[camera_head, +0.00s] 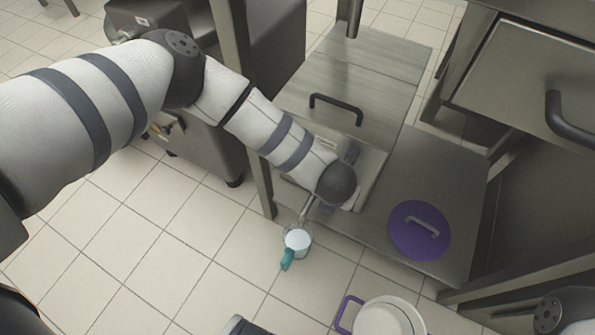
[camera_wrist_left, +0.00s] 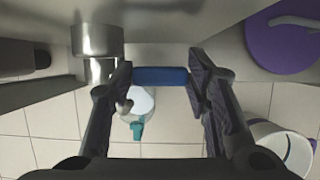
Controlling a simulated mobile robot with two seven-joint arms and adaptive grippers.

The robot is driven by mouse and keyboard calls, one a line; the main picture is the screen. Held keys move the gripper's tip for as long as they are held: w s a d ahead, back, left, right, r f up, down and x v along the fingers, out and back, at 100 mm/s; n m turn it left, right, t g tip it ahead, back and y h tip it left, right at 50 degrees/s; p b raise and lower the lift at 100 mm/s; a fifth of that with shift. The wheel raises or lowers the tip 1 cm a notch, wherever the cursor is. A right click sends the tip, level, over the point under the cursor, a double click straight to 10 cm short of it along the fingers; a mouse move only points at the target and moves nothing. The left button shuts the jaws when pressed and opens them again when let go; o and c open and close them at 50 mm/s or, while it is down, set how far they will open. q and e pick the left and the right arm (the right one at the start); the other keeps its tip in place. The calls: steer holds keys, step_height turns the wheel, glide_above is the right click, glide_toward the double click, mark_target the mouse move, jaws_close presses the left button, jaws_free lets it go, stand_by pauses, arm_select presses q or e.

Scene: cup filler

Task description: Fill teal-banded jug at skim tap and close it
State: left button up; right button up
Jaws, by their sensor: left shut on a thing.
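The teal-banded jug (camera_head: 297,241) is small and pale, with a teal handle pointing down in the head view. It is below the counter's front edge, beside the metal tap parts (camera_head: 307,208). It also shows in the left wrist view (camera_wrist_left: 143,104), beyond my fingers; its top looks white, but I cannot tell the fill level. My left gripper (camera_wrist_left: 160,78) is shut on a blue bar-shaped tap handle (camera_wrist_left: 161,76), which lies between its fingers. In the head view my own wrist hides the fingers and the handle. My right gripper is not in view.
A purple lid (camera_head: 407,232) lies on the steel counter (camera_head: 372,232) to the right. A white bucket with a purple handle (camera_head: 349,312) stands at the bottom. A steel cover with a dark handle (camera_head: 336,101) is behind my wrist. Tiled floor is clear at lower left.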

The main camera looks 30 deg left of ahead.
arm_select(q)
steer(key=shift+s+a+f+y, duration=0.1)
steer(key=shift+f+y, duration=0.15)
steer(key=shift+y, duration=0.05)
steer(key=o, duration=1.3)
steer(key=shift+r, duration=0.15)
steer(key=v, duration=1.1)
steer(key=shift+s+r, duration=0.1)
steer(key=shift+r, duration=0.25)
